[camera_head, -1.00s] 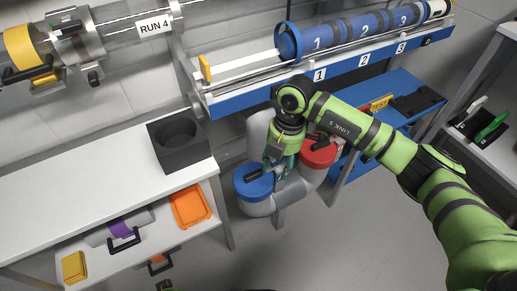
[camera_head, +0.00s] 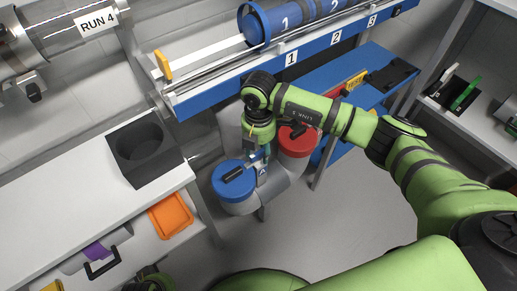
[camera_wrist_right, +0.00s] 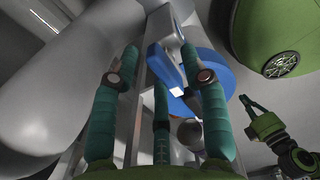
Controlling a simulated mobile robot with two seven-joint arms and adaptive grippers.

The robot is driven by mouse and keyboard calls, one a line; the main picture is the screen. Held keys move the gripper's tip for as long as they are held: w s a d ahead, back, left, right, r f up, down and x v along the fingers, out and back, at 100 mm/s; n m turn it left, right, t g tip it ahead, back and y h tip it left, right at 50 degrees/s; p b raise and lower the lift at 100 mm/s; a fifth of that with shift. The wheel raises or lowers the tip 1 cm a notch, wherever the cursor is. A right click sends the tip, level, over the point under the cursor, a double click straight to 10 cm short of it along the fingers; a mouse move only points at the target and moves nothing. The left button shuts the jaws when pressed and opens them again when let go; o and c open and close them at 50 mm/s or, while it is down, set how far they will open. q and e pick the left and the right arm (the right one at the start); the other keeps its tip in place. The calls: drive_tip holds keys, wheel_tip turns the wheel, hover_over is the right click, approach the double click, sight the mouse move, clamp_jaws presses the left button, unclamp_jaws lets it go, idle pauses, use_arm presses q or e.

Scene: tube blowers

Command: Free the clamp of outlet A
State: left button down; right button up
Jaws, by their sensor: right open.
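A grey pipe fitting (camera_head: 283,177) has a blue cap (camera_head: 230,186) on its left end and a red cap (camera_head: 297,141) on its right end. A dark handle (camera_head: 240,172) shows on the blue cap. No letter A is readable. My right gripper (camera_head: 262,168) points down beside the blue cap's right edge. In the right wrist view its teal fingers (camera_wrist_right: 158,62) are apart, with a grey metal piece (camera_wrist_right: 172,35) and the blue cap (camera_wrist_right: 217,78) beyond them. Contact is unclear. My left gripper (camera_wrist_right: 250,108) shows small at the right of that view; its jaw state is unclear.
A white bench (camera_head: 60,185) with a black holder block (camera_head: 143,150) and an orange tray (camera_head: 170,215) stands left. A blue rack (camera_head: 335,100) and a blue numbered tube (camera_head: 285,18) lie above and behind the fitting. Grey floor is free in front.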

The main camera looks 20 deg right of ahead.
clamp_jaws()
